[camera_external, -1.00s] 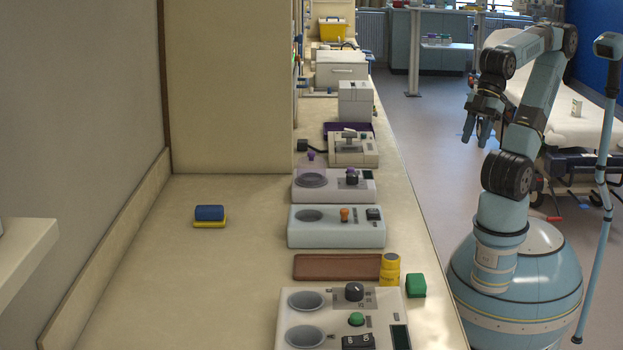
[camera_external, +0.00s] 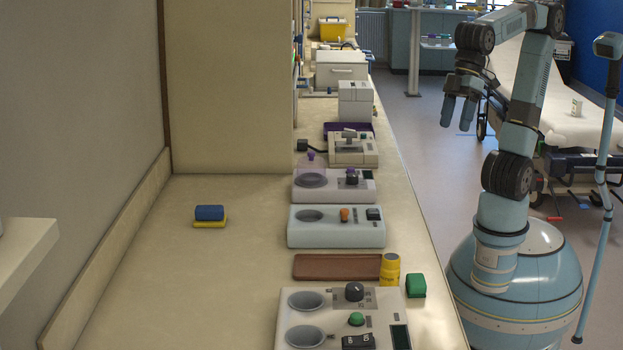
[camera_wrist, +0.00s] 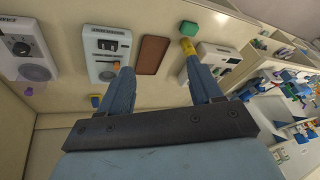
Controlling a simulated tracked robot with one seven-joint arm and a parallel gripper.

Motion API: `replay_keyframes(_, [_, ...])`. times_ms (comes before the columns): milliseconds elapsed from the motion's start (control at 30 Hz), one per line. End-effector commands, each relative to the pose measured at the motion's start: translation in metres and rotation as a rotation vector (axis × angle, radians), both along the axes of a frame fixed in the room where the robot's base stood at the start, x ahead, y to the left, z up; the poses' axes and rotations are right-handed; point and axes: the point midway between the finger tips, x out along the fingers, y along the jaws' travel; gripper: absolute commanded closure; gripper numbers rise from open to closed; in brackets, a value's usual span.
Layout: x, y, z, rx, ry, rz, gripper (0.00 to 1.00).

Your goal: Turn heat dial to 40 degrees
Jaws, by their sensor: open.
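Two devices on the counter carry black dials, and I cannot tell which is the heat dial. One black dial (camera_external: 354,291) is on the nearest pale device (camera_external: 295,327), beside a green button (camera_external: 356,319). The other dial (camera_external: 351,177) is on a pale device (camera_external: 330,193) farther back; it shows in the wrist view (camera_wrist: 20,47) with marks around it, too small to read. My gripper (camera_external: 457,118) is open and empty, raised to the right of the counter and apart from both dials. Its fingers (camera_wrist: 160,68) show in the wrist view.
Between them stand a grey device (camera_external: 330,236) with an orange knob (camera_external: 345,215), a brown tray (camera_external: 330,267), a yellow bottle (camera_external: 390,270) and a green block (camera_external: 416,285). A blue and yellow item (camera_external: 209,216) lies left. The counter's left part is mostly clear.

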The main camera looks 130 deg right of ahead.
Motion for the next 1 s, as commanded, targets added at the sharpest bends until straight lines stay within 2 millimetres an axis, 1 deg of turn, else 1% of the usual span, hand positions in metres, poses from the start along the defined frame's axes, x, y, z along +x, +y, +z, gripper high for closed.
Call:
replay_keyframes(33, [0.017,0.001,0.005,0.014,0.016,-0.029,0.36])
replay_keyframes(167, [0.056,0.004,0.016,0.052,0.050,-0.117,0.36])
replay_keyframes(200, [0.069,0.004,0.019,0.063,0.059,-0.143,0.36])
replay_keyframes(333, [0.109,0.007,0.025,0.096,0.092,-0.234,0.36])
replay_keyframes(500, [0.162,0.012,0.026,0.134,0.137,-0.352,0.36])
replay_keyframes(733, [0.234,0.021,0.017,0.172,0.193,-0.514,0.36])
replay_keyframes(867, [0.273,0.027,0.007,0.189,0.222,-0.606,0.36])
replay_keyframes(1000, [0.314,0.035,-0.010,0.201,0.252,-0.705,0.36])
